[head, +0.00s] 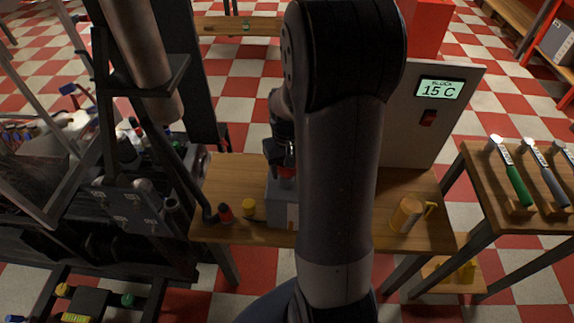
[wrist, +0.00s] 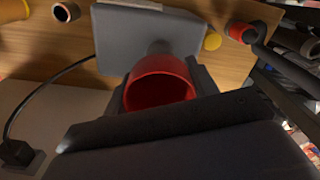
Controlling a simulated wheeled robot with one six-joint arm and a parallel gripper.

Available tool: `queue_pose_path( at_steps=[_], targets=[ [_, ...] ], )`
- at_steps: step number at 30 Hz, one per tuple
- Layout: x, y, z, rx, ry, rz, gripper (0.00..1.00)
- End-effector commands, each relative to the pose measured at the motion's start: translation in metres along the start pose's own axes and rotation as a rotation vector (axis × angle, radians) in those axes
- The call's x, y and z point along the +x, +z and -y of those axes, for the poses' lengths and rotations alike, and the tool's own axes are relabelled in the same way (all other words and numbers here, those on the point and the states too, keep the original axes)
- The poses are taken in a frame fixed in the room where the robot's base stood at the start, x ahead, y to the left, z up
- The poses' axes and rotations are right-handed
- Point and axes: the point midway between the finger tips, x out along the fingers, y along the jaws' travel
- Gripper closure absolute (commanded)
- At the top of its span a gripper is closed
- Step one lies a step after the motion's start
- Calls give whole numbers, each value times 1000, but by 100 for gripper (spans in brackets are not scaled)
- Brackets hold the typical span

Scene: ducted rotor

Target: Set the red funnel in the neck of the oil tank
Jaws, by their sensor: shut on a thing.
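The red funnel (wrist: 160,88) sits between the two fingers of my gripper (wrist: 160,94) in the wrist view, its wide mouth facing the camera. My gripper is shut on it. The grey oil tank (wrist: 125,38) lies just beyond, with its short neck (wrist: 158,47) showing next to the funnel's rim. In the head view, my gripper (head: 284,160) is above the oil tank (head: 284,211), with a bit of the red funnel (head: 287,172) visible under it. The spout is hidden, so I cannot tell whether it is in the neck.
The tank stands on a wooden bench (head: 345,235). A yellow piece (head: 249,207) and a red-topped dark part (head: 225,212) are left of it. An orange mug (head: 407,214) stands right. A panel with a display (head: 439,88) rises behind. A dark frame crowds the left.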

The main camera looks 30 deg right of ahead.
Motion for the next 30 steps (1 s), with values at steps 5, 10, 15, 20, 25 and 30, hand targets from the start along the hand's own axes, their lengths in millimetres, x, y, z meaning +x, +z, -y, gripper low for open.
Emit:
queue_pose_path(
  at_steps=[5,10,15,20,25,30],
  targets=[
    [1,0,0,0,0,0,68],
    [1,0,0,0,0,0,40],
    [1,0,0,0,0,0,26],
    [1,0,0,0,0,0,20],
    [-1,0,0,0,0,-1,20],
    [-20,-1,0,0,1,-6,20]
  ],
)
